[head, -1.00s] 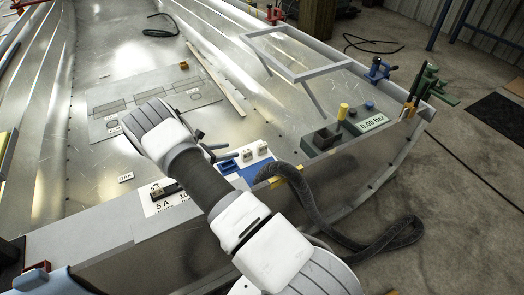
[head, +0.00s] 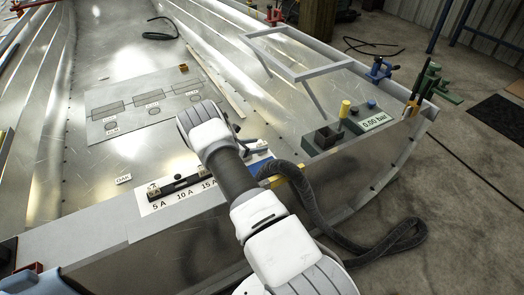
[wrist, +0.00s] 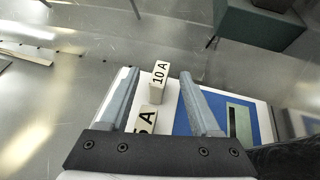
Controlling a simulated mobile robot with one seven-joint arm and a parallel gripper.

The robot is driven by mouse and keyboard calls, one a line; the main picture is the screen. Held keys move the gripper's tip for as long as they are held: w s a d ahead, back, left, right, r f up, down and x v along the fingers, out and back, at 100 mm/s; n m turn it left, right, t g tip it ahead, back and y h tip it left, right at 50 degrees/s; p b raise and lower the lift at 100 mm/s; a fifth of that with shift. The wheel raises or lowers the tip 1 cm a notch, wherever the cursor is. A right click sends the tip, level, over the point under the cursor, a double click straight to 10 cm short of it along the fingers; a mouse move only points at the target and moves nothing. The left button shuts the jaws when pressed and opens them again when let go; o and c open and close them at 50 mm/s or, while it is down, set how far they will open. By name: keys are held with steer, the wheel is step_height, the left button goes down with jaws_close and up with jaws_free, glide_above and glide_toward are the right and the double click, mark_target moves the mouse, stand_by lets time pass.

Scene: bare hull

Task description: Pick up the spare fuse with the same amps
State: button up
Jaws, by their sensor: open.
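In the wrist view my gripper (wrist: 160,74) is open. A small pale block marked 10 A (wrist: 159,76) shows between its fingers, not clasped. A second pale block (wrist: 146,121), its mark partly cut off and ending in "5 A", sits nearer the palm. Both are by a white and blue panel (wrist: 190,120) with a dark slot in a pale plate. In the head view a white strip (head: 158,207) labelled 5 A, 10 A and 15 A carries a black holder (head: 180,188), with a fuse block (head: 154,190) at its 5 A end. My arm hides most of the blue panel there.
A green-grey box (head: 322,139) and a gauge reading 0.00 bar (head: 374,121) stand to the right. A grey frame (head: 300,68) rises behind them. A dark hose (head: 318,205) loops over the front edge. A plate with outlines (head: 150,103) lies left on bare metal.

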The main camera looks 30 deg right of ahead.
steer(key=shift+d+f, duration=0.1)
steer(key=shift+d, duration=0.15)
jaws_close()
stand_by(0.4)
